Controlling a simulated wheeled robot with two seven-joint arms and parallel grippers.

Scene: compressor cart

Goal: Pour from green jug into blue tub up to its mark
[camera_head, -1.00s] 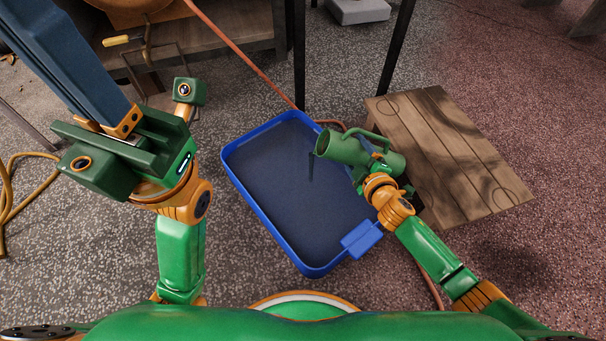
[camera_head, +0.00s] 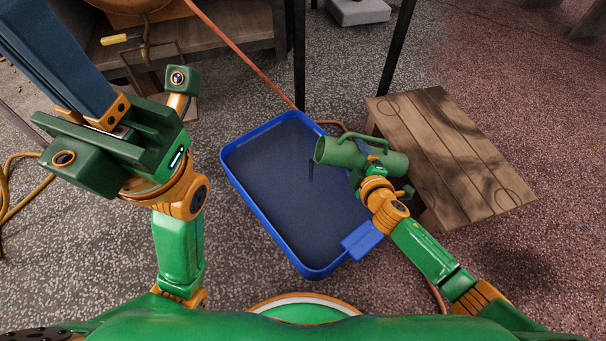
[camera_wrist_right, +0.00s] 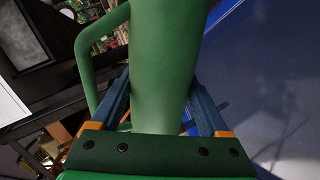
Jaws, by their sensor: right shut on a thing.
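The green jug (camera_head: 345,153) lies tipped nearly on its side in the head view, mouth to the left over the blue tub. My right gripper (camera_head: 372,167) is shut on its body; the wrist view shows the jug (camera_wrist_right: 160,65) between two blue fingers, its handle to the left. The blue tub (camera_head: 258,213) stands on the floor with a dark, flat inside. A thin dark streak shows below the jug's mouth; I cannot tell its nature for sure. The tub's mark and liquid level cannot be made out. My left gripper (camera_head: 55,45) is raised at upper left, its opening unclear.
A wooden slatted platform (camera_head: 445,150) stands right of the tub, close to my right arm. A workbench (camera_head: 215,38) with dark legs is behind. A reddish hose (camera_head: 245,55) runs down behind the tub.

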